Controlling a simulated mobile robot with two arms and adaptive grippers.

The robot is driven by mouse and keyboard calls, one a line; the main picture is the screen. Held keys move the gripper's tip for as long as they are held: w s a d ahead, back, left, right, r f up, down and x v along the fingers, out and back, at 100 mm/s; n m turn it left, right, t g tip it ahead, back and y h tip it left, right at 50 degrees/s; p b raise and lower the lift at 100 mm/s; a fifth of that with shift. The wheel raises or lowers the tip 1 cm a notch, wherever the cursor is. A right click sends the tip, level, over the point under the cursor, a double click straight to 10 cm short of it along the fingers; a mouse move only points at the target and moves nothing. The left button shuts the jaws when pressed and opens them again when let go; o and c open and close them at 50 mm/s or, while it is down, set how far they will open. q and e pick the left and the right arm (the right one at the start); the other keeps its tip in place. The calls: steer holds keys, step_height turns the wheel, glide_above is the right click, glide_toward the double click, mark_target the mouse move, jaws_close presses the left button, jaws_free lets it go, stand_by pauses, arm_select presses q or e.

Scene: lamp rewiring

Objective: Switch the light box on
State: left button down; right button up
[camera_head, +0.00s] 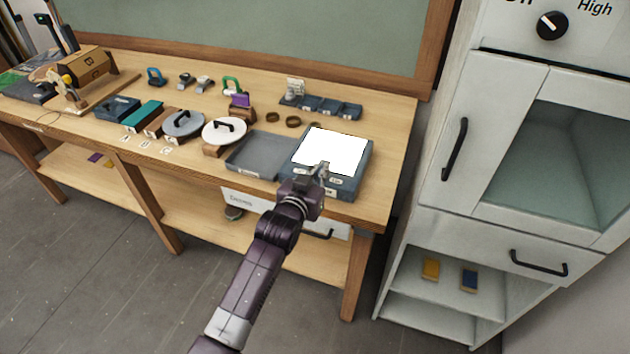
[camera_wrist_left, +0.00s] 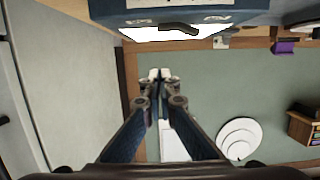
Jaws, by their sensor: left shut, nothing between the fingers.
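The light box (camera_head: 361,166) is a blue-grey box at the right end of the workbench. Its top panel (camera_head: 333,148) is a bright, even white and looks lit. My left gripper (camera_head: 321,168) is at the front edge of the box, in front of the white panel, with its fingers shut and empty. In the left wrist view the fingertips (camera_wrist_left: 163,74) are together, and the box (camera_wrist_left: 180,12) shows across the top with small labels and a dark lever-like part (camera_wrist_left: 178,28). I cannot tell whether the fingers touch the box. My right gripper is not in view.
A grey tray (camera_head: 262,156) stands left of the box, and small blue bins (camera_head: 322,106) stand behind it. Round discs with handles (camera_head: 224,131) lie farther left. A white cabinet (camera_head: 486,130) stands to the right. A drawer handle (camera_head: 318,235) juts out below the bench top.

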arm_select(q)
steer(key=b+v, duration=0.1)
steer(key=v, duration=0.7)
steer(key=shift+a+f, duration=0.15)
steer(key=shift+f, duration=0.05)
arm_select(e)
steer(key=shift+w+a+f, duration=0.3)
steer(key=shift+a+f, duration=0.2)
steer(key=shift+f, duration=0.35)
arm_select(q)
steer(key=shift+w, duration=0.1)
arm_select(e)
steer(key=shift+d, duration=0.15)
